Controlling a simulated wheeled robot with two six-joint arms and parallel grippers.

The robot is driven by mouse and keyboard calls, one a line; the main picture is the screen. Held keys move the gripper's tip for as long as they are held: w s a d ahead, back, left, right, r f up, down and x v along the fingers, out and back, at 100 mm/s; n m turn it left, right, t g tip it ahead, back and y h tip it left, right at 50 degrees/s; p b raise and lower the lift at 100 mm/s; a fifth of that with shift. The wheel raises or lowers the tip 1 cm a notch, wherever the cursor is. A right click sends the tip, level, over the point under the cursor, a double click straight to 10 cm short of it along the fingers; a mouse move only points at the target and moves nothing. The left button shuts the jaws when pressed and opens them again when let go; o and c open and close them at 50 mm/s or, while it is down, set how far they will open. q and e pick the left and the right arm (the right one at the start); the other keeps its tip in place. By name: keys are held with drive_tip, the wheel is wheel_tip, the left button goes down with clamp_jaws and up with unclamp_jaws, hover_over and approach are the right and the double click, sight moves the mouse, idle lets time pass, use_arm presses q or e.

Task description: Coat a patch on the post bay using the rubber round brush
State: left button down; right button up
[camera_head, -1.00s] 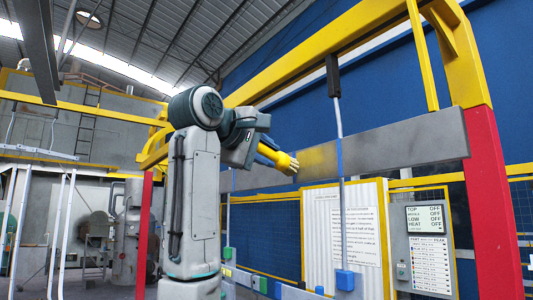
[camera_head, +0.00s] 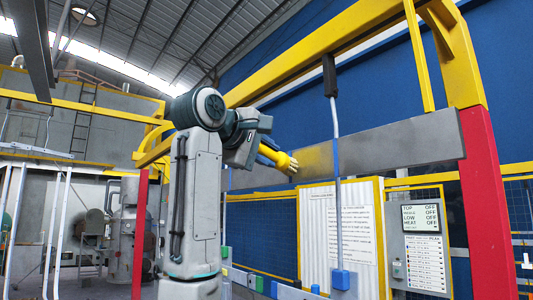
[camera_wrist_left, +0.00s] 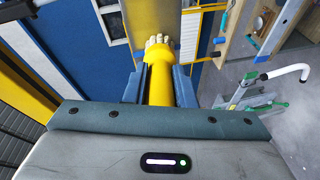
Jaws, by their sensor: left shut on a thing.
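The round brush (camera_head: 282,161) has a yellow body and pale, cream bristles. My left gripper (camera_head: 262,154) is shut on it, and the bristles point right, toward a long grey panel (camera_head: 400,142). In the left wrist view the brush (camera_wrist_left: 160,88) lies between the two blue fingers of the left gripper (camera_wrist_left: 159,80), with its bristles at the far end. A yellow coated patch (camera_head: 315,160) shows on the panel just right of the bristles. The bristles overlap the panel in view; I cannot tell whether they touch it. My right gripper is out of view.
A yellow overhead beam (camera_head: 290,75) runs above the panel to a red and yellow post (camera_head: 482,180) at right. A thin rod (camera_head: 336,150) hangs in front of the panel. Below stand a white notice board (camera_head: 352,235) and a grey control box (camera_head: 422,245).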

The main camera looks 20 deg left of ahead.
use_arm(q)
drive_tip(key=shift+d, duration=0.1)
drive_tip(key=shift+s+d+f+b, duration=0.1)
drive_tip(key=shift+s+d+b, duration=0.2)
drive_tip(key=shift+s+d, duration=0.45)
drive_tip(key=shift+d, duration=0.15)
drive_tip(key=shift+s+d+b, duration=0.55)
drive_tip(key=shift+s+d, duration=0.2)
drive_tip(key=shift+d, duration=0.2)
drive_tip(key=shift+s+d+b, duration=0.4)
drive_tip(key=shift+s+d, duration=0.35)
drive_tip(key=shift+d, duration=0.2)
